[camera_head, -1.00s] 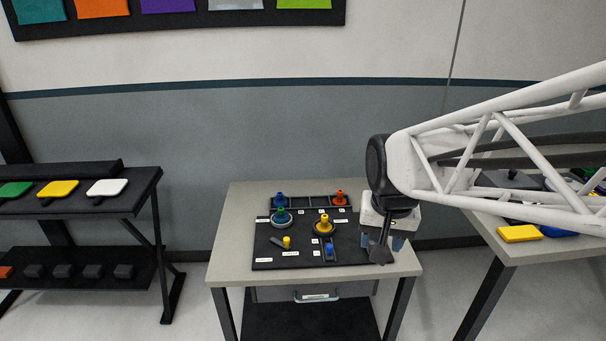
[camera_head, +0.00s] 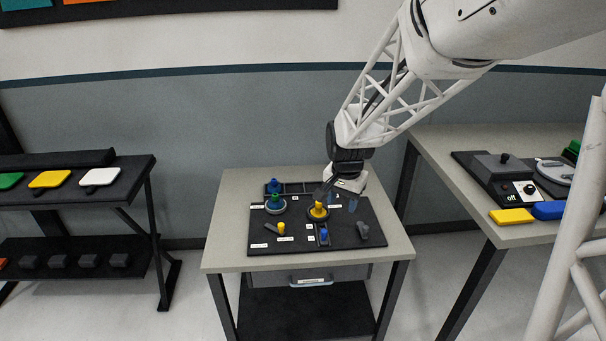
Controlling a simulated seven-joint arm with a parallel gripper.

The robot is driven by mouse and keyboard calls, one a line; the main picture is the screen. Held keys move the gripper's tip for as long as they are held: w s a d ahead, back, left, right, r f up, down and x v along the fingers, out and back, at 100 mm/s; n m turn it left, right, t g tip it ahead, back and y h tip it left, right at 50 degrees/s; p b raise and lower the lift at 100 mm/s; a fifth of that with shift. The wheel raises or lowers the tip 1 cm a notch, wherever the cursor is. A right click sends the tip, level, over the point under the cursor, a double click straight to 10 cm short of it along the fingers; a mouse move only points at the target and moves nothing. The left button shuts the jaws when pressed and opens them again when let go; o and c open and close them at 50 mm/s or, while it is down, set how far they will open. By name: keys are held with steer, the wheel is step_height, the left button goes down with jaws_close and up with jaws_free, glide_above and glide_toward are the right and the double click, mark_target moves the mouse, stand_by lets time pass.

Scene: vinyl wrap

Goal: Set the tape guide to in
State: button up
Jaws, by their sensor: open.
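A black control board (camera_head: 345,246) lies on the small grey table. It carries a blue knob (camera_head: 273,186), a green-and-blue knob (camera_head: 275,203), a yellow knob on a round base (camera_head: 318,211), a small yellow knob with a grey handle (camera_head: 281,228), a blue slider knob (camera_head: 324,235) in a slot and a dark grey lever (camera_head: 364,231) at the right. White labels are too small to read, so I cannot tell which control is the tape guide. My gripper (camera_head: 344,201) is open and empty over the board's right rear part, just right of the yellow knob. It hides the rear right corner.
A drawer with a pale handle (camera_head: 311,282) is under the small table. A bench (camera_head: 440,170) at the right holds a black device with a dial (camera_head: 529,188) and yellow (camera_head: 511,216) and blue pads. A dark rack (camera_head: 138,178) with coloured pads stands left.

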mark_target(324, 231)
steer(key=w+f+m, duration=0.1)
steer(key=w+f, duration=0.3)
steer(key=w+a+f+m, duration=0.1)
steer(key=w+f, duration=0.3)
steer(key=f, duration=0.1)
steer(key=w+a+f+m+g, duration=0.1)
steer(key=w+f, duration=0.3)
steer(key=f, duration=0.1)
steer(key=shift+w+f, duration=0.25)
steer(key=shift+w, duration=0.1)
steer(key=shift+f, duration=0.1)
steer(key=shift+f, duration=3.8)
jaws_close()
